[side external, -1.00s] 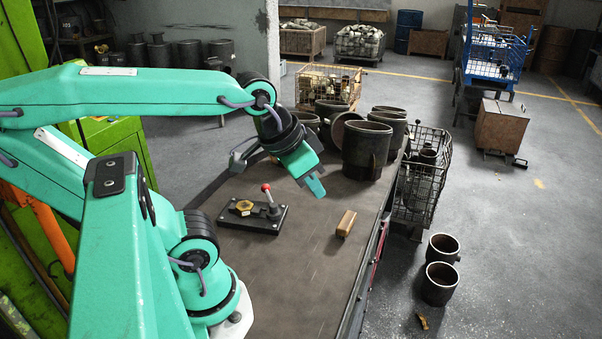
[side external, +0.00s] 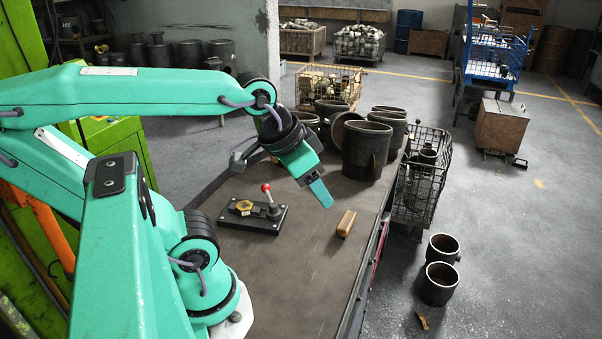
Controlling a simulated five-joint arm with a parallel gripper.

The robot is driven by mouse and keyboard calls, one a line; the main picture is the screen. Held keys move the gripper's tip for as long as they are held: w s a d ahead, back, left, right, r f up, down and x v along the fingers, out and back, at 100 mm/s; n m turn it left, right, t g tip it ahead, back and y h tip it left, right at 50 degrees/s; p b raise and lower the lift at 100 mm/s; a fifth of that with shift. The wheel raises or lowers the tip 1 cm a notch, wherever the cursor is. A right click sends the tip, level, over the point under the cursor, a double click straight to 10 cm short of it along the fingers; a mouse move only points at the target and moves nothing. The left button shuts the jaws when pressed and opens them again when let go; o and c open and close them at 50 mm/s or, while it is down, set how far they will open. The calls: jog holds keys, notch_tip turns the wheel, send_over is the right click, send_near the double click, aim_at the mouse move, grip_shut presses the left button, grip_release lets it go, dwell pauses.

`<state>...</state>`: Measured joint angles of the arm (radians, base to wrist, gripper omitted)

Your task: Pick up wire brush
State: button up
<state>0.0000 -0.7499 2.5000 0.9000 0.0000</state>
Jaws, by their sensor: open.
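The wire brush (side external: 346,223) shows as a small tan, wooden-looking block lying on the dark bench top, near its right edge. Its bristles cannot be made out. My gripper (side external: 319,190) is above the bench, up and left of the brush in the picture, and apart from it. It is open, with one teal finger showing clearly and pointing down to the right. The other finger is hidden or hard to make out. Nothing shows between the jaws.
A black fixture (side external: 252,215) with a red-knobbed lever and a brass hex part stands on the bench (side external: 290,285), left of the brush. Several dark metal pots (side external: 365,150) crowd the bench's far end. The bench in front of the brush is clear.

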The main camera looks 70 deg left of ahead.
jog(key=shift+w, duration=0.15)
jog(key=n+g, duration=0.5)
jog(key=n, duration=0.3)
send_over(347, 219)
jog(key=f, duration=1.6)
jog(key=shift+s+d, duration=0.1)
jog(key=shift+s, duration=0.25)
jog(key=shift+w+a+f+g, duration=0.1)
jog(key=shift+a+f+g, duration=0.1)
jog(key=shift+f+g, duration=0.15)
jog(key=shift+f, duration=1.3)
jog(key=shift+w+d+f, duration=0.1)
jog(key=shift+f, duration=1.2)
jog(key=shift+w+d+f, duration=0.1)
jog(key=shift+f, duration=1.2)
